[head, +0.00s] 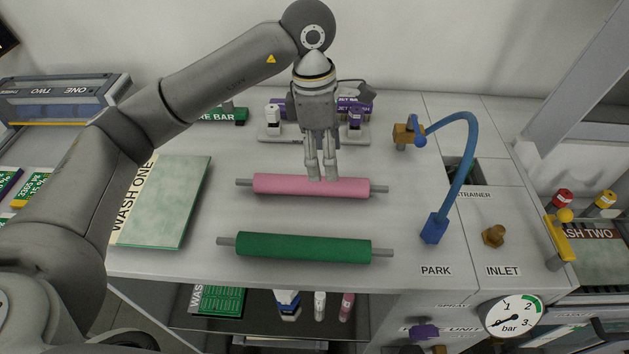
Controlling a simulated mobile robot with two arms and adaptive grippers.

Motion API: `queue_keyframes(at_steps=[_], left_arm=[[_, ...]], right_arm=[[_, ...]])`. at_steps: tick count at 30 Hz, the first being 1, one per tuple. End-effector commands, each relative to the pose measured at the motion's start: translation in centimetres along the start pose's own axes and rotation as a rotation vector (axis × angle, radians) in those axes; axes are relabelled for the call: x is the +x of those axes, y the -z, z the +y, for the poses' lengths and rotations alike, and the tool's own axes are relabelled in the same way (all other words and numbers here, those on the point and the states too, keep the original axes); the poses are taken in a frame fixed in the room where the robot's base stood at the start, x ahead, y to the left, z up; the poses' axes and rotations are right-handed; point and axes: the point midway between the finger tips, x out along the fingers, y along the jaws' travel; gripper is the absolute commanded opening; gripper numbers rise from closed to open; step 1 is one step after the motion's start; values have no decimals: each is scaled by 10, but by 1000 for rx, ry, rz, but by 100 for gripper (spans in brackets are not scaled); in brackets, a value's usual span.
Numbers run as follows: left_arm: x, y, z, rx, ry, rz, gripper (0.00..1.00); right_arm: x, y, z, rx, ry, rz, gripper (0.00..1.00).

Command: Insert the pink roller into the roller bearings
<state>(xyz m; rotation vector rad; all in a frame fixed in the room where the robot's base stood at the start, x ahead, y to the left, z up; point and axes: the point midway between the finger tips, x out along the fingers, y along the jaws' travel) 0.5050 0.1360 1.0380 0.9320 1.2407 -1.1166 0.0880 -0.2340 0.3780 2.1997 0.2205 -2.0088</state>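The pink roller (280,184), with grey shaft ends, lies crosswise on the grey worktop. My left gripper (322,179) points down over its middle, with the fingertips overlapping its upper edge in the picture. The two fingers are close together side by side, and I cannot tell whether they touch or hold the roller. Behind the gripper is a pale stand (270,132) with white and purple uprights, partly hidden by the gripper. I cannot tell whether these uprights are the roller bearings. My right gripper is not in view.
A green roller (300,247) lies nearer the front edge. A board labelled WASH ONE (175,203) is at left. At right are a blue bent pipe (463,170), a brass fitting (493,236) and a pressure gauge (513,316). The worktop between the rollers is clear.

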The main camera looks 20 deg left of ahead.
Motion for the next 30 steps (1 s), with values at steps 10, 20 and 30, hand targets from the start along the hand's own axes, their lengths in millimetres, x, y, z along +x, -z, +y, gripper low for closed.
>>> queue_keyframes(at_steps=[10,20,30], left_arm=[[17,34,15,-32,-43,127,64],[49,36,17,-32,-44,122,64],[92,38,22,-30,-46,121,64]], right_arm=[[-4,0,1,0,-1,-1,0],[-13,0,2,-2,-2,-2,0],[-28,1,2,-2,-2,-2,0]])
